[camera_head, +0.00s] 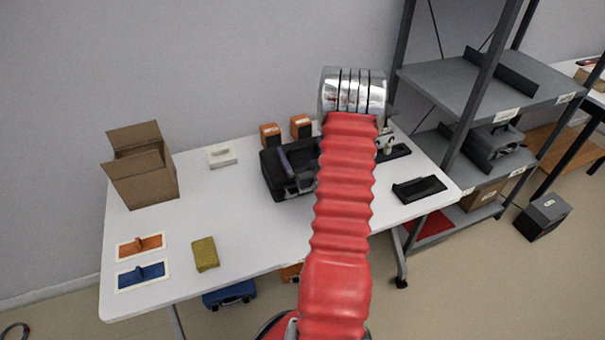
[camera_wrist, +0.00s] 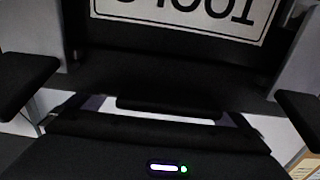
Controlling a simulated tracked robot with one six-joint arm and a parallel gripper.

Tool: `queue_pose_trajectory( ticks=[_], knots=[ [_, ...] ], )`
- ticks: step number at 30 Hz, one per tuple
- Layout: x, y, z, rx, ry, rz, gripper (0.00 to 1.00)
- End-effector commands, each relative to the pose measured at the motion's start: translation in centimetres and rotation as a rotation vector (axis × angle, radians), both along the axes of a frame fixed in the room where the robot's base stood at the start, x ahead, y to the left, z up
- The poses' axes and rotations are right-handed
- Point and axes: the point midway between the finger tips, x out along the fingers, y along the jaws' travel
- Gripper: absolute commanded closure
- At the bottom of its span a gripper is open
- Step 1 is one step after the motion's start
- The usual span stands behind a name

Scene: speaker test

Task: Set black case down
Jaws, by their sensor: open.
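A bulky black case (camera_head: 278,178) stands on the white table, left of my red arm. My arm hides its right side. In the wrist view, a black surface with a white printed label (camera_wrist: 185,15) fills the upper middle, its text cut off by the top edge; I cannot tell for sure that it is the same case. My gripper (camera_wrist: 165,100) is open, with one dark finger at the left and one at the right of the wrist view. A gap shows between the right finger and the dark surface. In the head view, my arm mostly hides the gripper.
The table (camera_head: 240,220) also holds a cardboard box (camera_head: 145,180), a yellow-green block (camera_head: 205,254), orange boxes (camera_head: 270,135) behind the case and a flat black holder (camera_head: 418,190) at the right. A grey shelf rack (camera_head: 480,85) stands close on the right. The table's front middle is clear.

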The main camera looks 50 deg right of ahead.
Motion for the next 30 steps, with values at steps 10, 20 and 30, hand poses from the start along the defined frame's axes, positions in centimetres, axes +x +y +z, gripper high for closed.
queue_pose_trajectory(
  ticks=[10,20,30],
  knots=[
    [-0.05,0.02,0.00,0.000,0.000,0.000,0.00],
    [-0.06,0.01,0.00,0.000,0.000,0.000,0.19],
    [-0.07,0.00,0.01,0.000,0.000,-0.001,0.43]
  ],
)
